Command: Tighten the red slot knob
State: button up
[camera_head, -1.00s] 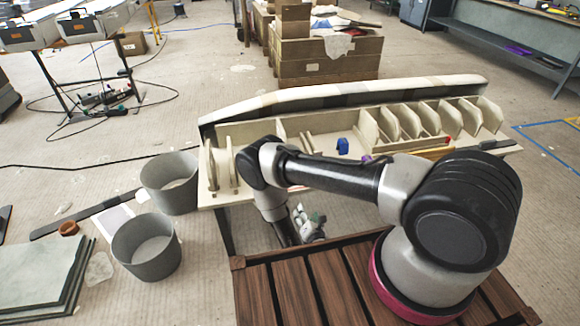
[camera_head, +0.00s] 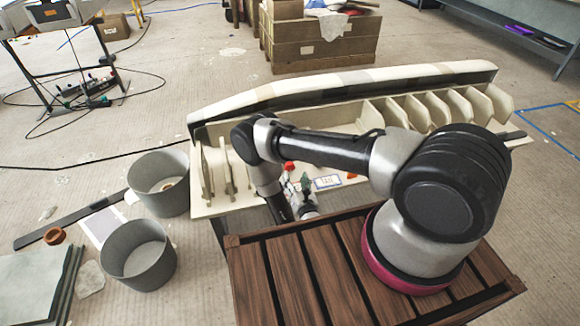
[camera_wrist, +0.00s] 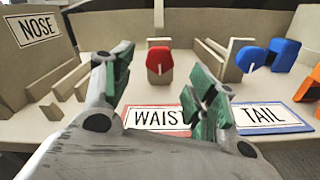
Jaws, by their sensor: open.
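The red slot knob (camera_wrist: 158,62) stands upright on the pale mould floor in the wrist view, ahead of and between my fingers. A red piece (camera_head: 289,167) beside my gripper in the head view looks like the same knob. My gripper (camera_wrist: 164,70) is open and empty, its green-padded fingers on either side of the knob in the picture. I see a gap below the knob and no clear contact. The knob's slot cannot be made out. In the head view, my gripper (camera_head: 301,193) is low at the mould's near edge.
WAIST (camera_wrist: 158,117) and TAIL (camera_wrist: 269,116) labels lie in front; a NOSE label (camera_wrist: 33,29) is at left. Blue (camera_wrist: 250,58) and orange (camera_wrist: 308,82) knobs stand right. The mould (camera_head: 400,75) has upright ribs (camera_head: 455,108). Two grey bins (camera_head: 138,255) stand left.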

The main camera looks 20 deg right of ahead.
aim_at(291, 169)
jog(key=w, duration=0.6)
jog(key=c, duration=1)
